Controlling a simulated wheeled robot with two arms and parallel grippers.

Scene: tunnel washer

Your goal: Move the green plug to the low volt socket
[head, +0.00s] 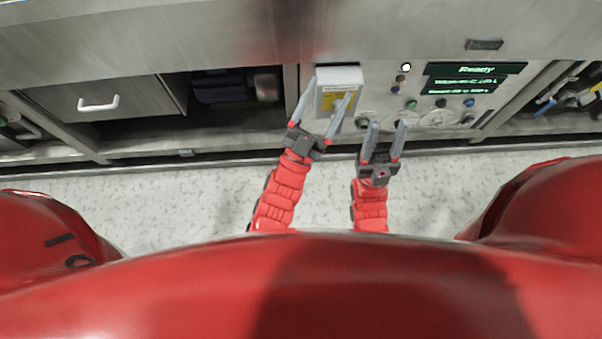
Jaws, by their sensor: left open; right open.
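A small green round part (411,104) shows on the control panel, just up and right of my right gripper; I cannot tell whether it is the green plug or a button. I cannot make out which part is the low volt socket. My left gripper (329,91) is open, its fingers spread in front of a grey box with a yellow label (338,75). My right gripper (388,123) is open and empty, its fingers in front of the lower left of the panel. The fingers hide parts of the box and panel.
The panel (455,98) carries a green-lit display reading "Ready" (476,69), blue knobs (469,103) and round pale dials (437,119). A steel ledge (400,30) runs above. A drawer (105,105) is at left, cables (570,97) at right. The speckled floor is clear.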

